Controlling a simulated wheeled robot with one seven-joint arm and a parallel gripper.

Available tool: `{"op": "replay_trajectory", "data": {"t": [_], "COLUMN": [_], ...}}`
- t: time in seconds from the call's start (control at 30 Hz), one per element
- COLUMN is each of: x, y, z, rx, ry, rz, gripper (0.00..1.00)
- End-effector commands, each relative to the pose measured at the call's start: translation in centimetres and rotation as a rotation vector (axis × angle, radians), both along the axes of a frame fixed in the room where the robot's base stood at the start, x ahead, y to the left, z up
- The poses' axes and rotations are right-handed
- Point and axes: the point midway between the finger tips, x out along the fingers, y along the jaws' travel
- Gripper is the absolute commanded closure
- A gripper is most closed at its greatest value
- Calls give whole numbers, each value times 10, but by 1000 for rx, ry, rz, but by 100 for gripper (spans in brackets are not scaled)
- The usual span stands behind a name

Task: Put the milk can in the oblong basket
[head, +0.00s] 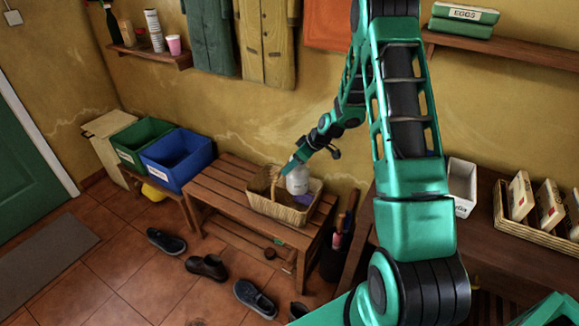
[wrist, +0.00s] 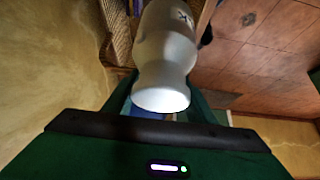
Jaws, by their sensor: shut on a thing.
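The milk can (head: 297,181) is pale grey with a narrowed neck. My gripper (head: 296,164) is shut on it near its top. In the wrist view the can (wrist: 165,60) fills the space between my fingers. The oblong basket (head: 272,208) is woven wicker with a tall hoop handle and stands on a slatted wooden bench. The can is at the basket's opening, beside the handle. Its lower part is hidden by the basket, and I cannot tell whether it touches the bottom. Wicker of the basket (wrist: 116,32) also shows in the wrist view, close left of the can.
A purple item (head: 303,199) lies in the basket's right end. Blue (head: 178,160) and green (head: 140,138) bins stand left of the bench (head: 222,187). A white bin (head: 461,187) and a tray of packets (head: 530,238) are on the right counter. Shoes lie on the floor.

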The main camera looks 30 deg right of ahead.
Motion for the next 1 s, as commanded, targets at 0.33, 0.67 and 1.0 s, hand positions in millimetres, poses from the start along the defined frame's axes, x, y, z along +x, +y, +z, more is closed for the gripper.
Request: {"op": "replay_trajectory", "data": {"t": [0.33, 0.67, 1.0], "x": [-1, -2, -2], "y": [0, -2, -3], "z": [-21, -49, -78], "rx": [0, 1, 1], "ry": [0, 0, -1], "rz": [3, 1, -1], "gripper": [77, 77, 77]}}
